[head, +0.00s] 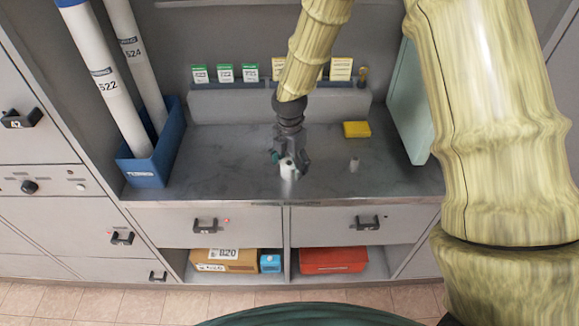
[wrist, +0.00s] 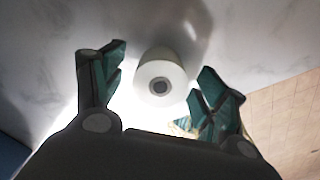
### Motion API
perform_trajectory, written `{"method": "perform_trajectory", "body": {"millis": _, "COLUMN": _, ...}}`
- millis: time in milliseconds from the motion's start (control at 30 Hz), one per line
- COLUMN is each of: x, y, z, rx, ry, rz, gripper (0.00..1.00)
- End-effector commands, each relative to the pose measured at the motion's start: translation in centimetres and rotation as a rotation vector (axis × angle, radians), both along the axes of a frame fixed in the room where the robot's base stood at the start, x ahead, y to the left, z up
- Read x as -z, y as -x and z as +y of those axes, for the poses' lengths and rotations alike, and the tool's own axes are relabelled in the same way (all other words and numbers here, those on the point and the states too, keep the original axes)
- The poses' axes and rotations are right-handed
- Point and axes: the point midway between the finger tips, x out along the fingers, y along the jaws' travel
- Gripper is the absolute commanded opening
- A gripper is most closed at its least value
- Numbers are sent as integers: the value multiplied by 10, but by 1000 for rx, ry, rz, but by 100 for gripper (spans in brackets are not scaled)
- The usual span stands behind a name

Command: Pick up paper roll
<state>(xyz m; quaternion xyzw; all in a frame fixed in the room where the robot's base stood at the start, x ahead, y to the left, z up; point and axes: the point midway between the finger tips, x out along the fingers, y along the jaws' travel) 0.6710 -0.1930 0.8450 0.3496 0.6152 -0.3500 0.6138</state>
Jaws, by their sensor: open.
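A small white paper roll (head: 289,170) stands on the grey counter, near its front edge. In the wrist view the roll (wrist: 163,90) shows its round end with a dark core, in the gap between the fingers. My gripper (head: 287,158) is open right at the roll, and its teal-padded fingers (wrist: 161,72) lie on either side of it. A gap shows between the roll and each finger in the wrist view. The roll's lower part is hard to make out in the head view.
A blue bin (head: 143,172) with tall white tubes (head: 103,75) stands at the left. A pale green panel (head: 410,105) bounds the right side. Labelled cards (head: 225,73) line the back ledge.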

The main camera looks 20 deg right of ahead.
Motion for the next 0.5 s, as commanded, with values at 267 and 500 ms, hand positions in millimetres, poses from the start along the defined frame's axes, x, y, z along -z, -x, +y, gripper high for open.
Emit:
{"method": "perform_trajectory", "body": {"millis": 267, "x": 6, "y": 0, "z": 0, "rx": 1, "ry": -1, "rz": -1, "gripper": 73}}
{"method": "perform_trajectory", "body": {"millis": 500, "x": 6, "y": 0, "z": 0, "rx": 1, "ry": -1, "rz": -1, "gripper": 45}}
